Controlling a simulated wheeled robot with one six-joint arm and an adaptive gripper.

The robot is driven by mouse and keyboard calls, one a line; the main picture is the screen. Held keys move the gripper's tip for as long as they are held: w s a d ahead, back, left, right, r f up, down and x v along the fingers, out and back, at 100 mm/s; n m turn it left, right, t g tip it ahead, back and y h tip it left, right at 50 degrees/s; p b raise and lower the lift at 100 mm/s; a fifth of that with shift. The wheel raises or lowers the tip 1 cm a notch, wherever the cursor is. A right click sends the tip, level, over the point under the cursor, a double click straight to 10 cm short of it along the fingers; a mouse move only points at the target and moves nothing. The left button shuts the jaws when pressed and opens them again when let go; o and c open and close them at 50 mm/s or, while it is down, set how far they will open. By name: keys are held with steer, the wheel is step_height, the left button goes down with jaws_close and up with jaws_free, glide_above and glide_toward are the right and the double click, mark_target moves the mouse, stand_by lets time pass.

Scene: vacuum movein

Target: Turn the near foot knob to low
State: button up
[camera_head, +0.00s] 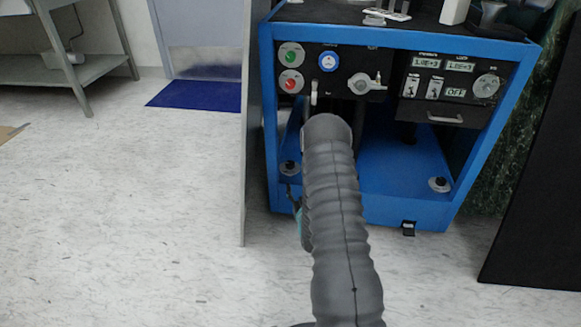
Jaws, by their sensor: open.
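A blue-framed vacuum cart (375,212) stands in the middle, with its front toward me. Two small black foot knobs on pale round discs sit on its low blue base, a left one (290,166) and a right one (439,184). I cannot read a setting on either, nor tell which is the near one. My sleeved grey arm reaches up from the bottom edge across the cart front.
The upper panel has green and red buttons (291,56), a lever valve (365,83) and displays (425,62). A thin grey panel edge (247,150) stands close left of the cart. A black panel (535,180) stands right. Open floor (120,210) lies left.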

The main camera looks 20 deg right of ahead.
mark_target(291, 167)
steer(key=b+x, duration=0.1)
steer(key=x, duration=1.1)
steer(key=shift+w, duration=0.3)
steer(key=shift+c, duration=0.2)
steer(key=shift+d, duration=0.1)
steer(key=c, duration=0.8)
